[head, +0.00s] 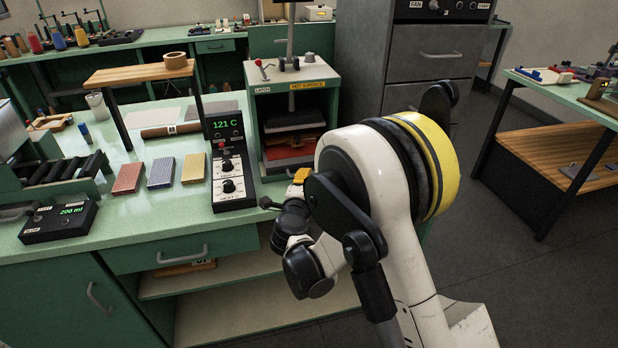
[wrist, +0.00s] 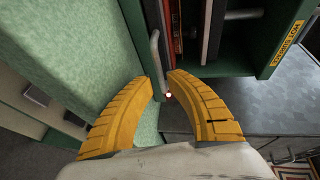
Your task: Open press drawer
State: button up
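The press (head: 290,88) is a green box with a yellow hot-surfaces label and a dark front opening, at the right end of the green bench. Reddish parts show inside the opening; the drawer's front is partly hidden by my arm in the head view. In the wrist view, a grey bar handle (wrist: 156,58) stands in front of the press opening (wrist: 190,30). My gripper (wrist: 158,84) is open, with its yellow fingers on either side of the handle's near end; contact cannot be told. In the head view only a yellow bit of my gripper (head: 301,175) shows, just before the press.
A control box (head: 229,165) reading 121 C stands left of the press. Three coloured blocks, among them a blue one (head: 161,172), lie on the bench (head: 140,236). A grey cabinet (head: 420,85) stands behind right. Floor (head: 500,250) at right is clear.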

jog(key=shift+b+x, duration=0.3)
jog(key=shift+x, duration=1.45)
jog(key=shift+c, duration=0.4)
grip_shut()
jog(key=shift+s, duration=0.15)
